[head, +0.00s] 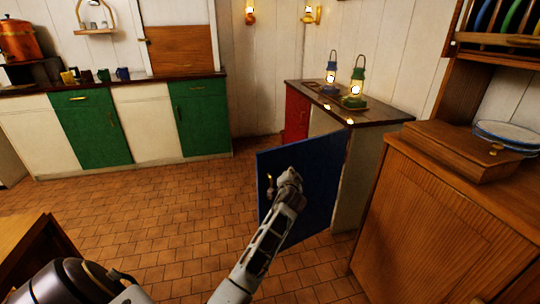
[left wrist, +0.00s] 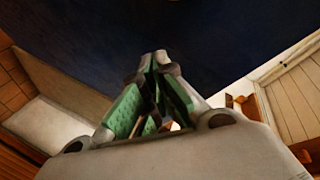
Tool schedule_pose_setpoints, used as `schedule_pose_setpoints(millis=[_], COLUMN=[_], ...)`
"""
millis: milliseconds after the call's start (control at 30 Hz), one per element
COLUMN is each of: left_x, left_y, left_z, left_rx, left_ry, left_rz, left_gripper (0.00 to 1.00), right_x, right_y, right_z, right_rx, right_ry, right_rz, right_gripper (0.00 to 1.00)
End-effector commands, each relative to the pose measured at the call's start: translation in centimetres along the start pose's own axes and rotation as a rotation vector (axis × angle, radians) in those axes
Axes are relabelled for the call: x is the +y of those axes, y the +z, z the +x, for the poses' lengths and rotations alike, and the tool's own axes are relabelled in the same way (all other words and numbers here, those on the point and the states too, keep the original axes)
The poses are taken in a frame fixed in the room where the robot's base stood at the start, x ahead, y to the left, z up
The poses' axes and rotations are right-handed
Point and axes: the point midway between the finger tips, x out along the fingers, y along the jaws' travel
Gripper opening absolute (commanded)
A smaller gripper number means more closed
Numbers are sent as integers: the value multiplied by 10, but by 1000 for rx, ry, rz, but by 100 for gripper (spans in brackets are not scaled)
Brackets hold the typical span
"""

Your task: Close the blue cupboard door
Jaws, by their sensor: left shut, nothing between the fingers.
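The blue cupboard door (head: 315,165) stands open from the counter cabinet at the right. Its free edge with a brass handle (head: 270,187) is at the left, and the handle side faces me. My left gripper (head: 290,176) is in front of this face, right of the handle, and covers part of the door. In the left wrist view the left gripper (left wrist: 160,62) is shut and empty, its green-padded fingers pointing at the dark blue door panel (left wrist: 130,30). I cannot tell if the tips touch the door. My right gripper is not in view.
Two lit lanterns (head: 355,88) stand on the cabinet's countertop (head: 375,110). A red door (head: 297,115) is farther along the cabinet. A wooden cabinet (head: 440,225) stands close at the right. The tiled floor (head: 150,215) left of the blue door is clear.

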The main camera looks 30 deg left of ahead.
Motion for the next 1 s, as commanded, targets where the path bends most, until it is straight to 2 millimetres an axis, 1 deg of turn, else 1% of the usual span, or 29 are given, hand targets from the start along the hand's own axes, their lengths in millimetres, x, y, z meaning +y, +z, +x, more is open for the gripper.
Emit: schedule_pose_setpoints(millis=[33, 200, 400, 533, 700, 800, 1000], left_x=[-1, -10, -19, -28, -40, -40, -40], left_y=[7, 28, 41, 41, 36, 35, 35], left_z=[4, 13, 17, 17, 13, 13, 13], left_rx=[-16, -64, -103, -118, -127, -129, -131], left_ry=[-22, -105, -197, -256, -313, -313, -310], left_rz=[42, 202, 400, 517, 627, 663, 680], left_gripper=[0, 0, 0, 0, 0, 0, 0], right_x=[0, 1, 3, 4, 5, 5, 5], right_y=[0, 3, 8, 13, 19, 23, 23], right_z=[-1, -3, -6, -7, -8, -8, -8], right_rx=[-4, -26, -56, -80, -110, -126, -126], right_ry=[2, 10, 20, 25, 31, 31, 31], right_rz=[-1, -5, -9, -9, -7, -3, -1], right_gripper=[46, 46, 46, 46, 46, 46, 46])
